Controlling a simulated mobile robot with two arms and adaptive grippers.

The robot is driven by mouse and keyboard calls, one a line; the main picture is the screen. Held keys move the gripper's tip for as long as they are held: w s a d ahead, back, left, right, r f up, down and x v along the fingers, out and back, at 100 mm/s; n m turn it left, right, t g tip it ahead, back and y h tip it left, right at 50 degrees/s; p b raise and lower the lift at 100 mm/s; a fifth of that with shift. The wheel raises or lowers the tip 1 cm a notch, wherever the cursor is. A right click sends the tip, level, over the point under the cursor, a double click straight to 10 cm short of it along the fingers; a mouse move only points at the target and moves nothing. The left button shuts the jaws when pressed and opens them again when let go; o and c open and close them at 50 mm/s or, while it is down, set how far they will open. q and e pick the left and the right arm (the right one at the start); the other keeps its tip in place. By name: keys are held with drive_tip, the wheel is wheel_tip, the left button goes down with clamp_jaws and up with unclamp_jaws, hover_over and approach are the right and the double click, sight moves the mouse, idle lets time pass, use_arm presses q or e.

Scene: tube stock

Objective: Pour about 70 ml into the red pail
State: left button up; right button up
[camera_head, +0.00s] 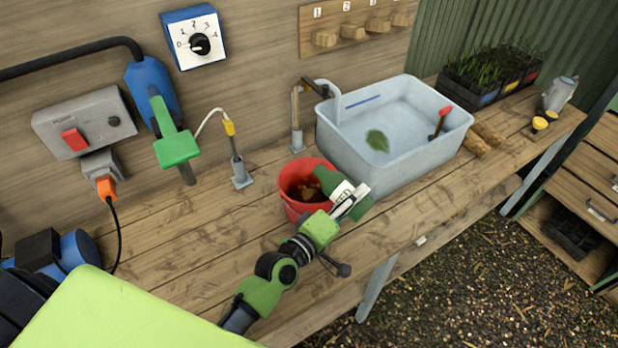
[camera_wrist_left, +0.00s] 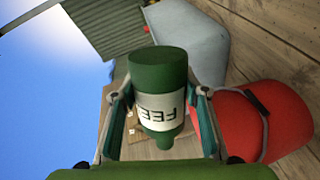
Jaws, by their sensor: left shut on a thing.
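The red pail (camera_head: 291,207) stands on the wooden bench in front of the basin; its inside looks dark with brownish bits. My left gripper (camera_head: 349,201) is shut on a green bottle (camera_head: 326,179) with a white label, at the right side of the pail. The bottle lies tilted far over, one end above the pail's rim. In the left wrist view the bottle (camera_wrist_left: 158,65) sits between both fingers, its narrow neck at the bottom, and the pail (camera_wrist_left: 275,110) is at the right. I see no stream of liquid. My right gripper is not in view.
A pale basin (camera_head: 400,160) with a leaf and a red-handled tool stands behind the pail. A metal tap post (camera_head: 296,125) and a small stand with a yellow-tipped lead (camera_head: 238,165) are nearby. Planters (camera_head: 490,75) stand at the far right.

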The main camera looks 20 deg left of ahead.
use_arm(q)
drive_tip(key=shift+w+a+r+n+p, duration=0.15)
drive_tip(key=shift+a+r+n+p, duration=0.2)
drive_tip(key=shift+r+n+p, duration=0.25)
drive_tip(key=shift+d, duration=0.45)
drive_tip(key=shift+r+n, duration=0.1)
drive_tip(key=shift+n, duration=0.3)
idle(1.8)
drive_tip(key=shift+d+f+m+b, duration=0.1)
drive_tip(key=shift+f+m+b, duration=0.2)
drive_tip(key=shift+m+b, duration=0.1)
drive_tip(key=shift+s+d+f+m+b, duration=0.15)
drive_tip(key=shift+d+f+m+b, duration=0.2)
drive_tip(key=shift+f+b, duration=0.25)
drive_tip(key=shift+s+d+f+m+b, duration=0.2)
drive_tip(key=shift+f+m+b, duration=0.25)
drive_tip(key=shift+f, duration=0.15)
drive_tip(key=shift+w+a+r+m+p, duration=0.1)
drive_tip(key=shift+w+r+m+p, duration=0.05)
drive_tip(key=shift+r+m+p, duration=0.35)
drive_tip(key=shift+w+a+f+m+y, duration=0.1)
drive_tip(key=shift+a+f+m+y, duration=0.2)
drive_tip(key=shift+m, duration=0.5)
drive_tip(key=shift+r, duration=0.1)
